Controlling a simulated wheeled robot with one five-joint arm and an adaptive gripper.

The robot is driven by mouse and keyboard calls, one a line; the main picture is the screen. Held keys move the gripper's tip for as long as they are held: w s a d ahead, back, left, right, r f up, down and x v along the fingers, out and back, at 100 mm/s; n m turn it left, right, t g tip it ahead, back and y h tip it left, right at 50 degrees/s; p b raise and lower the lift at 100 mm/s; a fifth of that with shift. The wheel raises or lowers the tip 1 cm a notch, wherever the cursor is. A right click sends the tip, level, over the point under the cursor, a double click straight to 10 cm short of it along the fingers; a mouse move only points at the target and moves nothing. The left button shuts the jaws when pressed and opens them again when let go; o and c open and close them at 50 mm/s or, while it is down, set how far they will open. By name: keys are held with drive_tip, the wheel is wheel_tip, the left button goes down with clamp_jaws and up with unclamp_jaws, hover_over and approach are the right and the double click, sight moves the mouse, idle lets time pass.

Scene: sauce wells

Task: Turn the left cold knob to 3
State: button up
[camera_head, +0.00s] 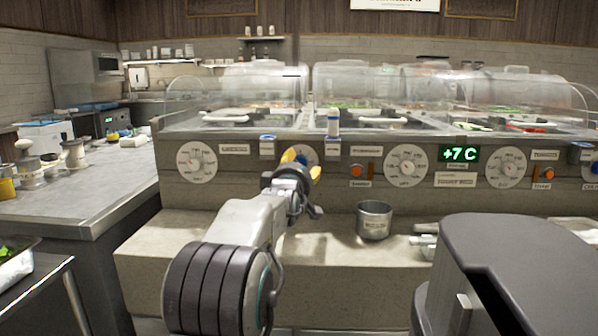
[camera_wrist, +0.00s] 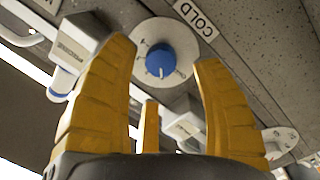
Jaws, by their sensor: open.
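The blue cold knob (camera_wrist: 160,59) sits on a round white dial (camera_wrist: 141,37) beside a COLD label (camera_wrist: 197,18) in the wrist view. A small pale mark shows near the knob's lower edge in that picture; I cannot read the dial numbers. My gripper (camera_wrist: 164,53) is open, its yellow fingers spread to either side of the knob, apparently short of it. In the head view my gripper (camera_head: 302,164) covers most of this knob (camera_head: 306,153). Another blue knob (camera_head: 592,166) is cut off at the right edge.
Large white dials (camera_head: 196,162) (camera_head: 406,165) and a +7 C display (camera_head: 459,154) line the panel. A metal cup (camera_head: 374,220) stands on the ledge below. Clear covers (camera_head: 350,82) top the wells.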

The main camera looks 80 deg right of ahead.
drive_tip(key=shift+d, duration=1.9)
drive_tip(key=c, duration=1.2)
